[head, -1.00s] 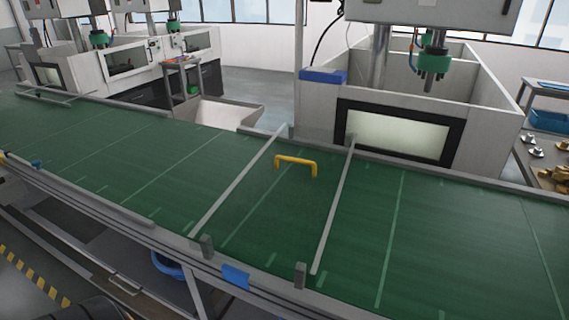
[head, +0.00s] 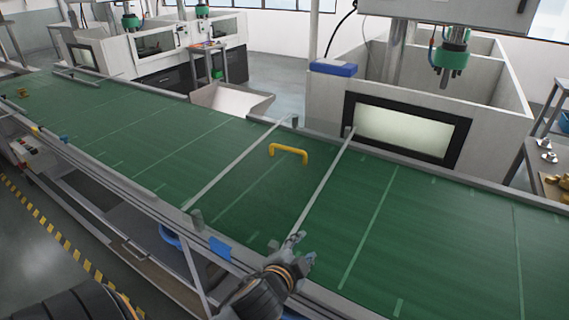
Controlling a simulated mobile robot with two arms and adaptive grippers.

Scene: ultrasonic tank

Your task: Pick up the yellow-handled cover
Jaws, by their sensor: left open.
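The yellow handle (head: 289,151) stands up between two grey rails over the green conveyor. The cover under it looks clear, and its edges are hard to make out against the belt. My left gripper (head: 298,248) is at the near edge of the conveyor, by the near end of the right rail. It is open and empty, nearer to me than the handle and well apart from it. My right gripper is not in view.
The green conveyor belt (head: 420,230) is clear to the right. A white machine with a window (head: 405,130) stands behind it, with a blue box (head: 333,68) on its ledge. A blue tag (head: 220,248) sits on the near conveyor edge.

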